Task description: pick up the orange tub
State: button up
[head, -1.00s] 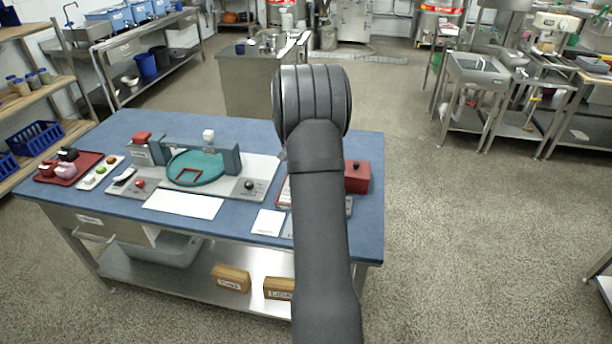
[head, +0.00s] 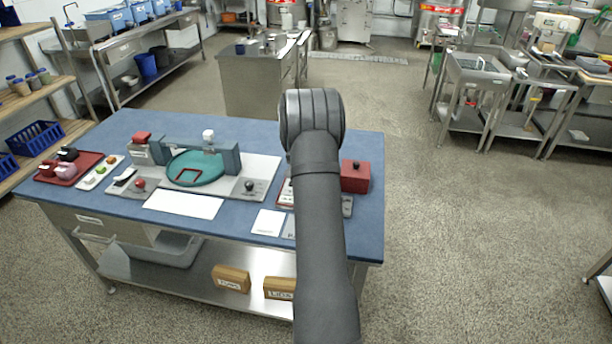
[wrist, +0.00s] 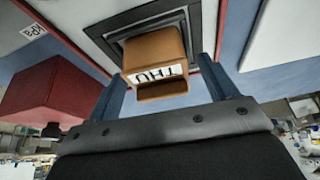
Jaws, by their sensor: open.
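The orange tub (wrist: 158,55), brownish orange with a white label reading "THU", shows in the wrist view. It sits at a dark square frame (wrist: 118,30) on a light panel. My gripper (wrist: 162,75) is open, with one finger on each side of the tub and a visible gap to it. I cannot tell how deep the fingertips reach along the tub. In the head view the tub and my gripper are hidden behind my arm.
A red box (head: 355,176) with a black knob stands beside the panel, close to my arm; it also shows in the wrist view (wrist: 50,92). The blue bench (head: 370,225) also carries a teal disc (head: 205,165) under a grey bridge and a white card (head: 268,222).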

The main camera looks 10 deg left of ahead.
jog(key=c, duration=1.1)
